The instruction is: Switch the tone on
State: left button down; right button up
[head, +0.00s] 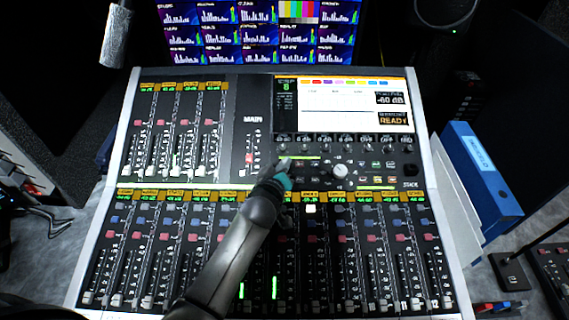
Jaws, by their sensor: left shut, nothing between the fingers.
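The mixing console (255,180) fills the middle of the head view, with rows of faders, knobs and small buttons. Its display (335,103) shows a reading like "-60 dB" and the word "READY". My left gripper (284,164) is shut and empty, over the button area below the display and left of the large white knob (340,171). I cannot tell whether its tips touch the panel. The tone control's label is too small to read, and my gripper and forearm hide part of the panel. My right gripper is not in view.
Monitors (260,30) with level meters stand behind the console. A grey microphone (117,35) hangs at upper left. A blue binder (480,175) stands to the right, and a second small panel (553,265) sits at the lower right edge.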

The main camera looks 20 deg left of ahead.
pick_arm(q)
jog(key=shift+w+f, duration=0.1)
jog(key=shift+f, duration=0.15)
dwell(0.5)
jog(key=shift+s+r+p, duration=0.3)
jog(key=shift+r+p, duration=0.45)
jog(key=shift+r, duration=0.1)
jog(key=r+p, duration=0.1)
jog(key=s+r+p, duration=0.1)
jog(key=r+p, duration=0.1)
jog(key=s+r+p, duration=0.1)
jog(key=p, duration=0.1)
jog(key=shift+d+r, duration=0.2)
jog(key=shift+d, duration=0.1)
dwell(0.6)
